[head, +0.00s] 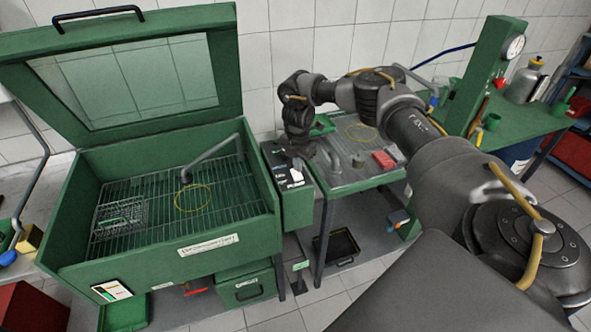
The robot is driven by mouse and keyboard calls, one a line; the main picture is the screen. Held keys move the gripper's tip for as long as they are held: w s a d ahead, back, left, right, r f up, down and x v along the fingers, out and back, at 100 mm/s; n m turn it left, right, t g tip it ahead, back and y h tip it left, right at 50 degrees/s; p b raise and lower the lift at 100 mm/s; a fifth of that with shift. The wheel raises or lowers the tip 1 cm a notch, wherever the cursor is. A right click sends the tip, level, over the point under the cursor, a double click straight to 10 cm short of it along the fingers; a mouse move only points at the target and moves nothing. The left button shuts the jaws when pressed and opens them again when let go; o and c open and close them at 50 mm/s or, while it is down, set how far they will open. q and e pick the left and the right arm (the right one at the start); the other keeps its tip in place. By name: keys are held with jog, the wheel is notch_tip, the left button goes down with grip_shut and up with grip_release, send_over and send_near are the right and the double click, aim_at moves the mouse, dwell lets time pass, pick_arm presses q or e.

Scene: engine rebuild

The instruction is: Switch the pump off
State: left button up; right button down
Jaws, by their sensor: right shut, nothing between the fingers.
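The green parts washer (262,229) stands at the left with its windowed lid raised. A bent grey spout (212,152) reaches over its wire grate. A green control box (297,208) is fixed to the washer's right side, with small dark and white labelled parts on its sloping top. My right arm comes in from the right, and my right gripper (299,146) is shut and empty at the back of the box top. It partly hides the panel there. I cannot make out the switch position or whether the gripper touches it. My left gripper is out of view.
A steel-topped bench (345,178) beside the washer holds a red block (383,159) and other small parts. A green press (484,75) stands at the right. A black tray (337,246) sits below the bench.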

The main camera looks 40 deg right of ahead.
aim_at(298, 177)
notch_tip(298, 177, up, 4)
jog(key=p, duration=0.3)
dwell(0.4)
